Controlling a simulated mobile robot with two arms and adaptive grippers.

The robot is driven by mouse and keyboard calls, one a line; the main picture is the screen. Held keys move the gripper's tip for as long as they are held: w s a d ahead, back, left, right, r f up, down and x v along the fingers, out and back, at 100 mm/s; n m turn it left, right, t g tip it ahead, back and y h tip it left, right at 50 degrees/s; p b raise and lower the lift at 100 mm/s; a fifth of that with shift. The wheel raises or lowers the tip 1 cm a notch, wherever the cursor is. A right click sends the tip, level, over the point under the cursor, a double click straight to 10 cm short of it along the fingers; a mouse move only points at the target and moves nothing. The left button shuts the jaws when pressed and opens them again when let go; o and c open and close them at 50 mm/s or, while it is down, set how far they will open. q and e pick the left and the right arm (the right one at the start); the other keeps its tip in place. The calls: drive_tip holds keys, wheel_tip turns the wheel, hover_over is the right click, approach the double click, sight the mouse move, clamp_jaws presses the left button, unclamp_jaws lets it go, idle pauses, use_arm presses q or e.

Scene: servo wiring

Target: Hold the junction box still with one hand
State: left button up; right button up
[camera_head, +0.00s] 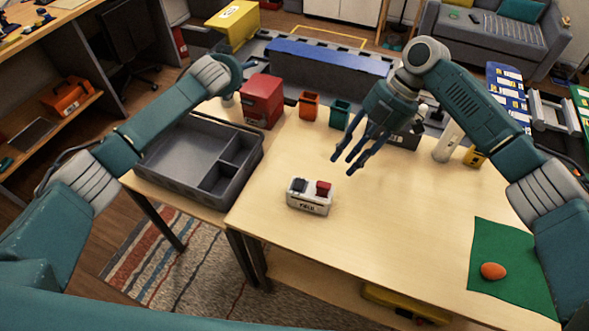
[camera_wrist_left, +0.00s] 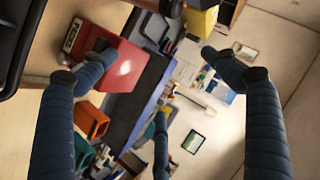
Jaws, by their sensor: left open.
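The junction box is a small white box (camera_head: 308,203) with a dark block and a red block on top, standing upright on the wooden table. The junction box does not show there.
A grey divided tray (camera_head: 168,182) sits at left. A red box (camera_head: 262,101), an orange bin (camera_head: 309,106) and a green bin (camera_head: 340,113) stand along the back. A green mat (camera_head: 511,262) with an orange egg-shaped thing (camera_head: 493,271) lies front right. Table around the junction box is clear.

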use_arm(q)
drive_tip(key=s+d+f+m+g+h, duration=0.2)
drive_tip(key=s+d+f+m+g, duration=0.15)
drive_tip(key=s+d, duration=0.35)
drive_tip(key=m+g+h, duration=0.3)
drive_tip(key=m+g, duration=0.6)
drive_tip(key=m, duration=0.1)
approach(306, 192)
drive_tip(key=shift+x, duration=0.9)
drive_tip(key=shift+f, duration=0.3)
drive_tip(key=x, duration=1)
drive_tip(key=shift+d, duration=0.15)
